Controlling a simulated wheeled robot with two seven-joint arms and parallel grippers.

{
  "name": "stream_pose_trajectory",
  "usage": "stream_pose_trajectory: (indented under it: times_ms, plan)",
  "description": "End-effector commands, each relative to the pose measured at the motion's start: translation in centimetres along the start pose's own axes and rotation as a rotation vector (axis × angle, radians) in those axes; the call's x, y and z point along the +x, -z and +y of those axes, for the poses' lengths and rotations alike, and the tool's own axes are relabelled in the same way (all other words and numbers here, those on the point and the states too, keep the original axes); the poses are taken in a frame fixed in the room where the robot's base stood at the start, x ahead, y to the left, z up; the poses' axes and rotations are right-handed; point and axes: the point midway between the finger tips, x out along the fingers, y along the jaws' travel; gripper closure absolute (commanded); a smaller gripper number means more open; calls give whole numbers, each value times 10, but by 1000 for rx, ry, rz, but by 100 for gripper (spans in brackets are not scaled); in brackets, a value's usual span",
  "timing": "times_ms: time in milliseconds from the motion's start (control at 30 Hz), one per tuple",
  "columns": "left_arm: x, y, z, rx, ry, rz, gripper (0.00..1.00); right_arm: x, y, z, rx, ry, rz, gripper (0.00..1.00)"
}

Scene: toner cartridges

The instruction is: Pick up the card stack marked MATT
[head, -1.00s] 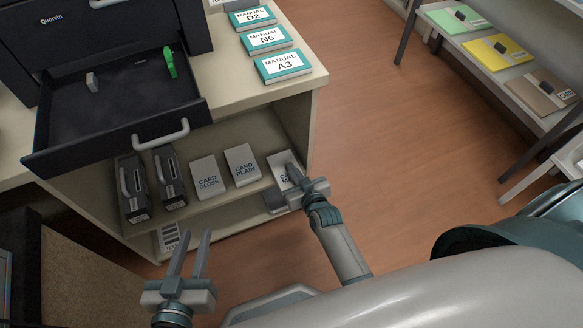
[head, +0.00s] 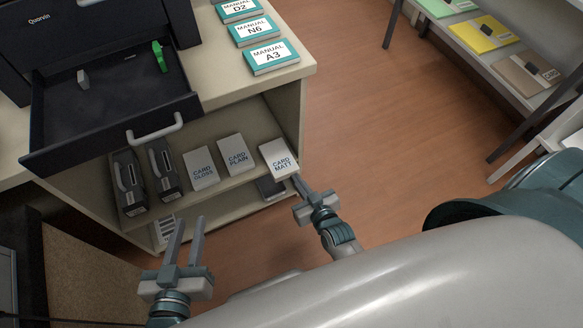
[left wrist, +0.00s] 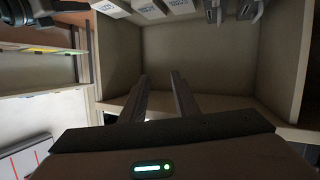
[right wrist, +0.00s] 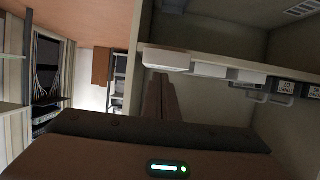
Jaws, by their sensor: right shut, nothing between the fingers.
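The card stack marked MATT (head: 278,157) is a white block lying on the open shelf at its right end, label readable in the head view. My right gripper (head: 297,179) is shut and empty just in front of and below the stack's lower right corner. In the right wrist view its closed fingers (right wrist: 157,78) point toward the shelf edge, close to a pale block (right wrist: 167,61) that looks like the same stack. Contact cannot be told. My left gripper (head: 188,222) is open and empty, well left of the stack and in front of the cabinet; its spread fingers also show in the left wrist view (left wrist: 160,80).
Card stacks PLAIN (head: 235,154) and GLOSS (head: 201,168) lie left of MATT, then two dark cartridges (head: 129,183). An open drawer (head: 105,108) juts out above the shelf. Manuals (head: 271,57) lie on the counter. The floor (head: 375,150) to the right is clear.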

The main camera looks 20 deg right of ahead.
Motion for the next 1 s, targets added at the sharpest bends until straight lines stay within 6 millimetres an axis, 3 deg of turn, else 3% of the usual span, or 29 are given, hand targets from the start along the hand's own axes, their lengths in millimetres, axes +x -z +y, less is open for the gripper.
stream_pose_trajectory:
  times_ms: [200,533,733,867,1000]
  plan:
    - [0,1,0,0,0,0,72,-17,-6,0,1,0,1,100]
    - [0,1,0,0,0,0,72,-18,-6,0,1,0,1,100]
    - [1,4,0,2,-1,22,72,-15,-5,-5,-62,19,0,52]
    - [5,13,0,9,-3,89,72,-8,-1,-19,-248,71,-5,21]
    - [9,33,0,21,-7,220,72,0,5,-42,-615,156,-4,21]
